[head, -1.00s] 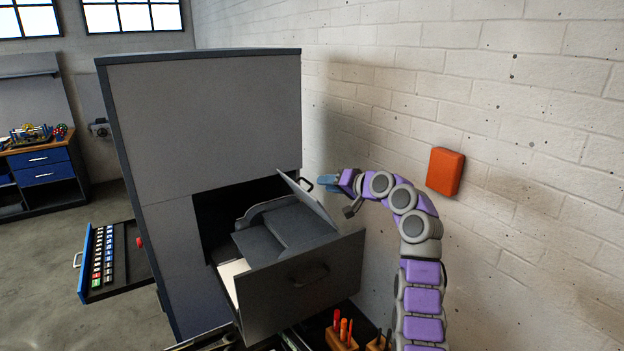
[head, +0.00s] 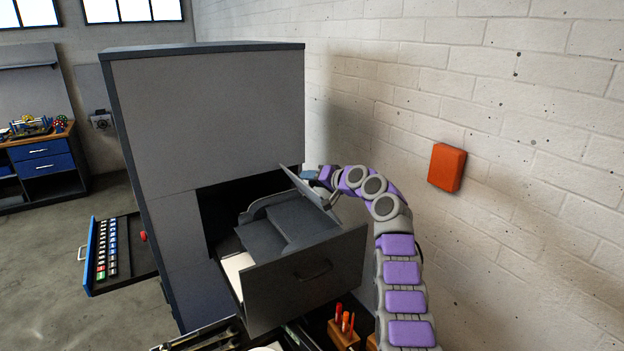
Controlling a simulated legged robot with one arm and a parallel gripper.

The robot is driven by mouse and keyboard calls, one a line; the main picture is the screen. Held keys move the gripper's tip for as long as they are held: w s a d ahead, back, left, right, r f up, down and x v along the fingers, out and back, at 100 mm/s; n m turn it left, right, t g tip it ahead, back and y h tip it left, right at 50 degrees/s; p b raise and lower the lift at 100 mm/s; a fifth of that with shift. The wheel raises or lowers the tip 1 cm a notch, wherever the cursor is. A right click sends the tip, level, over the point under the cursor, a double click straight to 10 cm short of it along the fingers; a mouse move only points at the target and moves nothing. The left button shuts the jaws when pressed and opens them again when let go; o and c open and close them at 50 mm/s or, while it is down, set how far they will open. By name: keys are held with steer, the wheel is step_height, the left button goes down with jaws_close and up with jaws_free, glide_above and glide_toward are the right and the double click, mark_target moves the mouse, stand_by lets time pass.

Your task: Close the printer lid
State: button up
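The dark grey printer (head: 268,240) sits in a pulled-out drawer (head: 305,284) of the tall grey cabinet. Its lid (head: 308,187) stands raised and tilted at the printer's right side, as a thin panel. My gripper (head: 313,178) is at the upper edge of the lid, on its right side. The gripper looks very close to the lid or touching it; I cannot tell which. The fingertips are partly hidden at the lid, so their opening is unclear. The lid handle cannot be made out now.
The tall cabinet (head: 215,110) rises behind the printer. A side drawer (head: 122,255) with small coloured items is pulled out at the left. A wooden block with orange-handled tools (head: 343,335) stands below the arm. An orange box (head: 447,167) is on the brick wall.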

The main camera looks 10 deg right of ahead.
steer(key=shift+d, duration=0.55)
steer(key=shift+c, duration=0.6)
steer(key=shift+d, duration=0.25)
steer(key=shift+c, duration=1.4)
steer(key=shift+s+a, duration=0.1)
steer(key=shift+a, duration=0.15)
jaws_close()
steer(key=shift+a, duration=0.25)
